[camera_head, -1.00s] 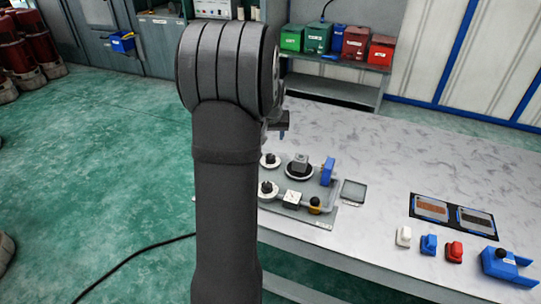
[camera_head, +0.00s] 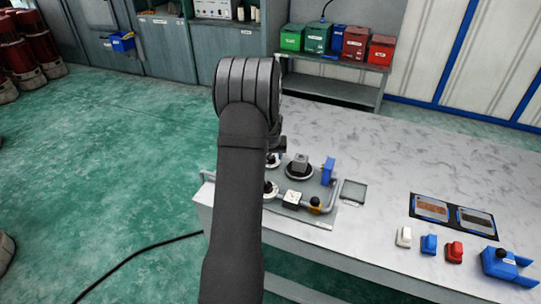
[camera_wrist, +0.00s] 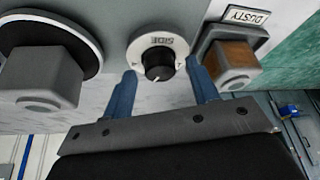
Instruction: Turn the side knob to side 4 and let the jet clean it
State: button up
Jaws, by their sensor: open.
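The side knob (camera_wrist: 158,62) is black with a white pointer line, on a white dial marked SIDE, in the wrist view. My gripper (camera_wrist: 162,78) is open, its two blue fingers left and right of the knob, with gaps showing. I cannot tell whether the fingertips are level with it. In the head view my arm hides most of my gripper. A grey block (camera_head: 301,158) sits on a black disc (camera_head: 299,173); a grey block (camera_wrist: 44,82) on a black disc also shows left in the wrist view. An upright blue part (camera_head: 328,170), perhaps the jet, stands beside the disc.
A brown-sided block (camera_wrist: 231,62) by a DUSTY plate (camera_wrist: 247,18) is close right of my fingers. White, blue and red pieces stand on the table's right. The table behind is clear.

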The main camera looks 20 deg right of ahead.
jog(key=c, duration=1)
jog(key=shift+o, duration=0.2)
jog(key=shift+a+m, duration=0.1)
jog(key=shift+m, duration=0.4)
jog(key=m+g+h, duration=0.1)
jog(key=m, duration=0.3)
jog(key=shift+w+a+f, duration=0.1)
jog(key=shift+a, duration=0.05)
jog(key=shift+w+m+g+h, duration=0.1)
jog(key=shift+m+g+h, duration=0.55)
jog(key=shift+m, duration=1.35)
